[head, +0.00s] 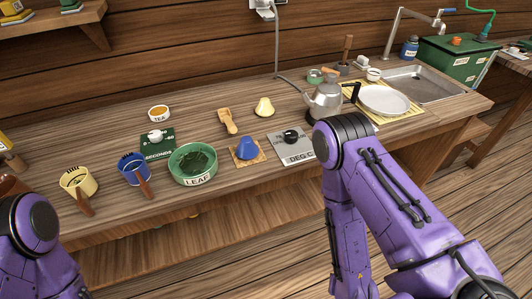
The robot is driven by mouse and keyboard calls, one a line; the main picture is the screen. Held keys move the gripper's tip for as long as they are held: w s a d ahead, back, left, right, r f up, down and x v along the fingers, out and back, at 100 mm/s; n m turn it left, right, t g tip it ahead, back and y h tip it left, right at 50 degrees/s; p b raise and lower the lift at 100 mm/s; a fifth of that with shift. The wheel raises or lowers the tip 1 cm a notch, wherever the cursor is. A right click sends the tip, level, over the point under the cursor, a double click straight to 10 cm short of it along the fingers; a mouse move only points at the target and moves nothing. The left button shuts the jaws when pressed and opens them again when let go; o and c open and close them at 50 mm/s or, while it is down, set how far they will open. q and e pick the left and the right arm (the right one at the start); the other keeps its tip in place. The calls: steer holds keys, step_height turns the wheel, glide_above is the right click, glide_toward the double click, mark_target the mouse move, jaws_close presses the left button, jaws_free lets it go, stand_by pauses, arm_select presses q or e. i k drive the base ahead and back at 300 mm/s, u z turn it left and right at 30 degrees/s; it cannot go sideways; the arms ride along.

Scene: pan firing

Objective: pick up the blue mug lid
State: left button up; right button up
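The blue mug lid (246,149) looks like a small blue dome with a raised top. It rests on a small tan square mat (236,158) near the front of the counter. The blue mug (130,173), with a brown handle, stands farther left with no lid on it. Neither of my grippers shows in the head view. Part of my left arm is at the lower left corner. My purple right arm stands to the right of the lid, apart from it, and runs down out of the picture.
The green LEAF bowl (193,181) stands between the blue mug and the lid. A grey DEG C plate (296,155) is to the lid's right. A cream lid (264,107) and a wooden scoop (228,121) lie behind. A kettle (325,103) stands at back right.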

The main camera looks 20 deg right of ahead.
mark_target(247, 150)
steer(key=z, duration=0.45)
steer(key=i, duration=0.5)
steer(key=k, duration=0.5)
steer(key=z, duration=0.95)
steer(key=i, duration=0.6)
steer(key=u, duration=0.15)
